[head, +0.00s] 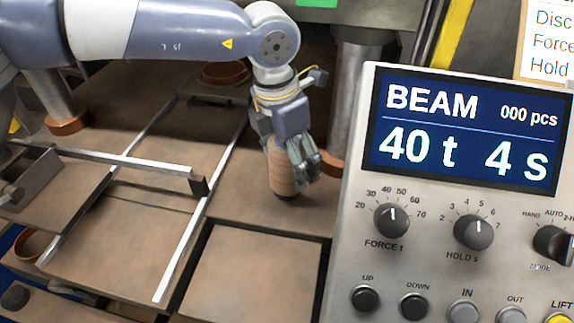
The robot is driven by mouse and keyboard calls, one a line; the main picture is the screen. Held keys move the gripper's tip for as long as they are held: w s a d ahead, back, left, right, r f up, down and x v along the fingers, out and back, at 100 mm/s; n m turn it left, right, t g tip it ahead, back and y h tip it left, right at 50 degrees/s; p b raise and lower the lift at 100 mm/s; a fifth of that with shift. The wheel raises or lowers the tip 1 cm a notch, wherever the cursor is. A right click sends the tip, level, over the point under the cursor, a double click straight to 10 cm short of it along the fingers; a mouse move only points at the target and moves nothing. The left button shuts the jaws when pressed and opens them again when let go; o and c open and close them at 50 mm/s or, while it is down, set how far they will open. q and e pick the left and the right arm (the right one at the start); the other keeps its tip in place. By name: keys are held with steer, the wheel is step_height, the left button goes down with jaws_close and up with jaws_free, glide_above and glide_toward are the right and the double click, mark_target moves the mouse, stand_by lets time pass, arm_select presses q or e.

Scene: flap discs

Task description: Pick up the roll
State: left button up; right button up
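The roll (281,181) is a tan, ribbed upright cylinder with a dark base. It stands on the brown work surface near the middle of the head view. My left gripper (300,168) comes down from above and is at the roll, with its grey fingers along the roll's right side. The fingers overlap the roll in the picture. Whether they press on it from both sides is hidden. My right gripper is not in view.
A control panel (455,262) with a lit display (465,130) fills the right side. A metal rail frame (178,253) lies on the surface left of the roll. Metal columns (352,90) stand behind it. A flat brown plate (250,275) lies in front.

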arm_select(q)
steer(key=c, duration=1.3)
steer(key=shift+r, duration=0.1)
